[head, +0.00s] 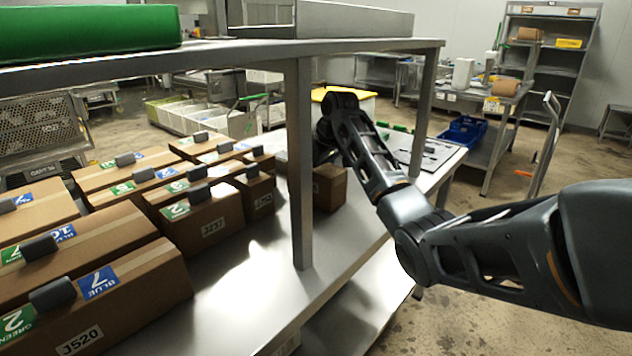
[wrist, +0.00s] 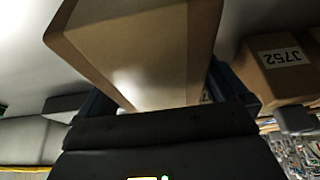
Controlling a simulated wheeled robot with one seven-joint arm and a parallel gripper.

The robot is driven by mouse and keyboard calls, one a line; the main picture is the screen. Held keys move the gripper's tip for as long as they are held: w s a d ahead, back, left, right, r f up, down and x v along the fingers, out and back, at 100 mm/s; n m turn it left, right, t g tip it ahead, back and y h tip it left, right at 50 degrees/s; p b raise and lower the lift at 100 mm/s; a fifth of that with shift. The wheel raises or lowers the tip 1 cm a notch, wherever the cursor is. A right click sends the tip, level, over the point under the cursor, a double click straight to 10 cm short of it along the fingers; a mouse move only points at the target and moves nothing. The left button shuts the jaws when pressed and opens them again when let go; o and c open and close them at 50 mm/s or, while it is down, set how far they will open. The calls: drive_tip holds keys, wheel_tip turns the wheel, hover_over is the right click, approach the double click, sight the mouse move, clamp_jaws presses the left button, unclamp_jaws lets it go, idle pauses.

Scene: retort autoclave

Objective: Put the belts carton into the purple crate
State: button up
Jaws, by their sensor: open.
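In the wrist view a plain brown carton (wrist: 140,50) fills the space between the fingers of my gripper (wrist: 160,92), which is open around its near part. No label is readable on it, so I cannot tell if it is the belts carton. In the head view my gripper is mostly hidden behind the shelf post and my arm, above a small brown carton (head: 330,188) on the steel table; this is probably the same carton. I see no crate that is clearly purple; a blue crate (head: 462,131) stands at the back right.
Several brown cartons with grey handles and green or blue labels (head: 202,213) crowd the left of the steel table (head: 232,290). A post (head: 299,165) and upper shelf (head: 350,45) stand near my arm. A carton marked J752 (wrist: 280,65) sits right of the gripper.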

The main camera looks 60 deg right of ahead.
drive_tip(key=c, duration=1.2)
drive_tip(key=shift+r, duration=0.1)
drive_tip(key=shift+c, duration=1.3)
drive_tip(key=shift+r+b, duration=0.15)
drive_tip(key=shift+b, duration=0.2)
